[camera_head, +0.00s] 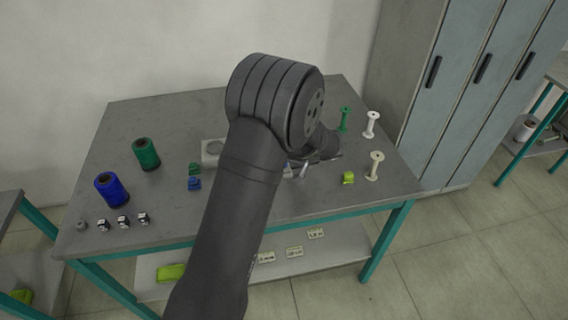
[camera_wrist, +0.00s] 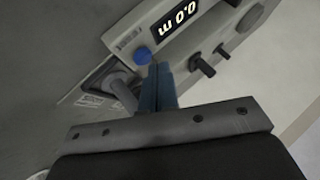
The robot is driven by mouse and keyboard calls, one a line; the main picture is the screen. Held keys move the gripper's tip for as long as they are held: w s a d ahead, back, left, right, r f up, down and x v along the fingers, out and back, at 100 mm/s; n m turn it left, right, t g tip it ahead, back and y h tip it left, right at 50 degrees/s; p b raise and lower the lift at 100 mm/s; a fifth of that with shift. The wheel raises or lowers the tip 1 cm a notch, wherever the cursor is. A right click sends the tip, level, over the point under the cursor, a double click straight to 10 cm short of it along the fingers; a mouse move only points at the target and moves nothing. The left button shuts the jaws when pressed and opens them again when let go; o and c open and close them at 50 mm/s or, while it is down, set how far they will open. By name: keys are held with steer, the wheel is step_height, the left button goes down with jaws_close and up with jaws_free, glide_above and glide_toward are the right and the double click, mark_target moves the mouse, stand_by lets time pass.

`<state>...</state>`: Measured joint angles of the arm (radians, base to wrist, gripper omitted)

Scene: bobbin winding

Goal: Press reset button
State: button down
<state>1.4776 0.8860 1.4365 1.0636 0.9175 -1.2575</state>
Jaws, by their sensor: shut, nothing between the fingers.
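The winding machine (camera_wrist: 185,28) fills the top of the wrist view. It has a lit display (camera_wrist: 185,16) reading 0.0 m, a round blue button (camera_wrist: 143,56) below the display's left end and two black knobs (camera_wrist: 201,66) to the right. My gripper (camera_wrist: 160,70) is shut and empty, its blue fingers together. The fingertips are just right of the blue button in the picture; I cannot tell whether they touch the panel. No readable label marks the button as reset. In the head view my arm hides most of the machine; only a grey part (camera_head: 210,148) shows.
White bobbins (camera_head: 375,166) and a green bobbin (camera_head: 345,119) stand at right, near a yellow-green piece (camera_head: 348,178).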

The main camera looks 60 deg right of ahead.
steer(key=shift+r, duration=0.3)
steer(key=shift+r, duration=2.5)
steer(key=shift+f, duration=0.15)
step_height(320, 180, up, 4)
steer(key=shift+r, duration=0.1)
